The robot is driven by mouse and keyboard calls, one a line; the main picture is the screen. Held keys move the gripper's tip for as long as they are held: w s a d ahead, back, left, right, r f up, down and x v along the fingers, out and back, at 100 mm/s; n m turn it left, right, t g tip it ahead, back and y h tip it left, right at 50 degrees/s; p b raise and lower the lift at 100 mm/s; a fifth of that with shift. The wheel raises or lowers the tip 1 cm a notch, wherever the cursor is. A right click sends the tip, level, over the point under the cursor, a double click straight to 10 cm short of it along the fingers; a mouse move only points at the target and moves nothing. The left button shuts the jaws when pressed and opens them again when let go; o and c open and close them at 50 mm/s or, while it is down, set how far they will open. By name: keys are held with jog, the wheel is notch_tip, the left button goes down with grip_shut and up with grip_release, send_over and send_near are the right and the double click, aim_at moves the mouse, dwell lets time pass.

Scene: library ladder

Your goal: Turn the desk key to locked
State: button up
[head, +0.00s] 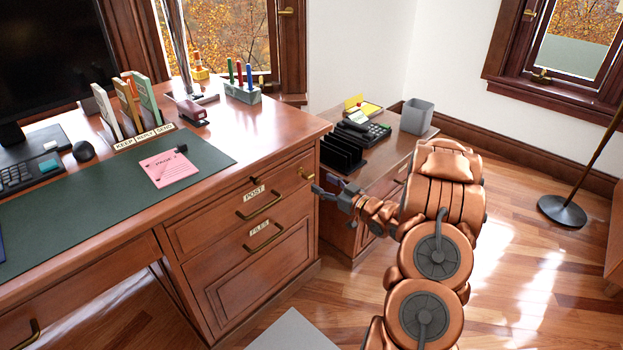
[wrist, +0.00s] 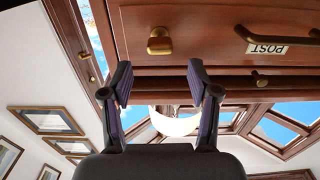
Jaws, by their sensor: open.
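The brass desk key (head: 306,174) sits on the front of the desk, at the right end of the upper drawer marked POST. It also shows in the wrist view, where the brass key (wrist: 159,42) stands beyond the fingertips. My gripper (head: 325,188) is just to the right of the key in the head view, a little lower and apart from it. In the wrist view my gripper (wrist: 160,82) has its two dark fingers spread with nothing between them. Whether the key is turned to locked cannot be read.
The POST drawer has a brass handle (head: 260,207); the FILES drawer lies below it. A small brass fitting (head: 253,180) sits above the POST label. A side cabinet (head: 388,165) with a black rack, phone and grey bin stands behind my gripper.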

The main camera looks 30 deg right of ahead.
aim_at(312, 178)
jog(key=shift+b+x, duration=0.35)
jog(key=shift+x, duration=2.6)
jog(key=shift+c, duration=0.4)
grip_shut()
